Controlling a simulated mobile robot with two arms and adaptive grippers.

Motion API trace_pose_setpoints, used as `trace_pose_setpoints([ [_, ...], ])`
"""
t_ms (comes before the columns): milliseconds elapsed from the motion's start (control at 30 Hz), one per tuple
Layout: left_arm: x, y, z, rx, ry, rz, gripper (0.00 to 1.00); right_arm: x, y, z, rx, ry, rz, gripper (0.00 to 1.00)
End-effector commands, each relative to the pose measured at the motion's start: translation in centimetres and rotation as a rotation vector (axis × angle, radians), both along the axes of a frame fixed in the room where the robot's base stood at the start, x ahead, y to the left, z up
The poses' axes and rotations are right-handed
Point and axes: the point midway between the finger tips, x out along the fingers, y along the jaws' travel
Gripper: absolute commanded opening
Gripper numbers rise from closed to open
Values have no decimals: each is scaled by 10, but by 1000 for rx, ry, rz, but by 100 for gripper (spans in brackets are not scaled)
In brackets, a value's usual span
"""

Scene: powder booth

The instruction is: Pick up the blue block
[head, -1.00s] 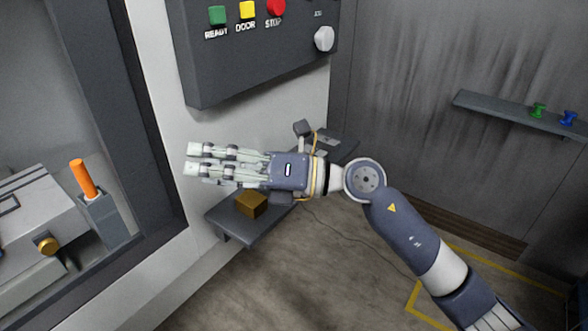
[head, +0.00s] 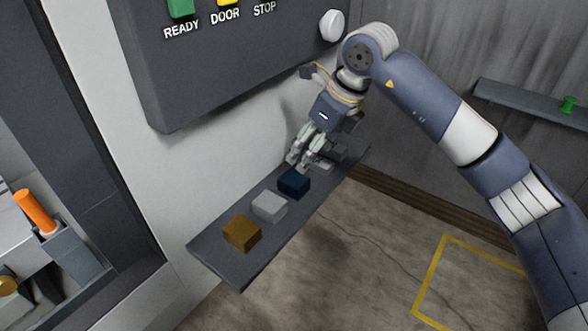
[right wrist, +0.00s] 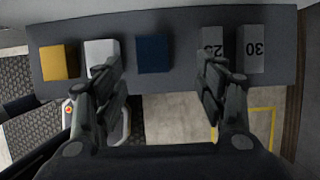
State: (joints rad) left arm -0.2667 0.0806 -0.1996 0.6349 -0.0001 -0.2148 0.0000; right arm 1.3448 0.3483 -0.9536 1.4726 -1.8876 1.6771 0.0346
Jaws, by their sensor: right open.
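In the right wrist view the blue block (right wrist: 154,54) lies on the shelf ahead, between the lines of the two open fingers (right wrist: 160,95). Nothing is between the fingers. My left gripper is not in view.
A white block (head: 269,207) and a yellow-brown block (head: 241,233) share the shelf. Grey blocks marked 25 (right wrist: 214,48) and 30 (right wrist: 251,49) stand right of the blue one in the wrist view. A control panel (head: 215,60) hangs above the shelf.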

Motion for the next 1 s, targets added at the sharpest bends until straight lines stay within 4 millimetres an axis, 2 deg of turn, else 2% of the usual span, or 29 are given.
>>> trace_pose_setpoints([
  [67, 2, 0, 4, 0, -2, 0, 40, 1, 4, -11, -3, 6, 2, 65],
  [133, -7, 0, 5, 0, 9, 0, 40, 3, 8, -22, -3, 7, 4, 65],
  [300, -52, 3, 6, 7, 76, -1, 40, 8, 15, -42, 1, 4, 2, 65],
  [433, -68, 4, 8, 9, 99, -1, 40, 10, 17, -50, 0, 3, 2, 65],
  [567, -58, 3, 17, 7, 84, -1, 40, 10, 22, -64, 0, 7, 4, 65],
  [700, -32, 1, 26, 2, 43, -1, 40, 13, 28, -85, 1, 6, 2, 65],
  [800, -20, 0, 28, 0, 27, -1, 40, 16, 32, -94, 1, 3, 3, 65],
  [1000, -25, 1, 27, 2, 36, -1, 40, 17, 32, -98, 0, 2, 3, 65],
])
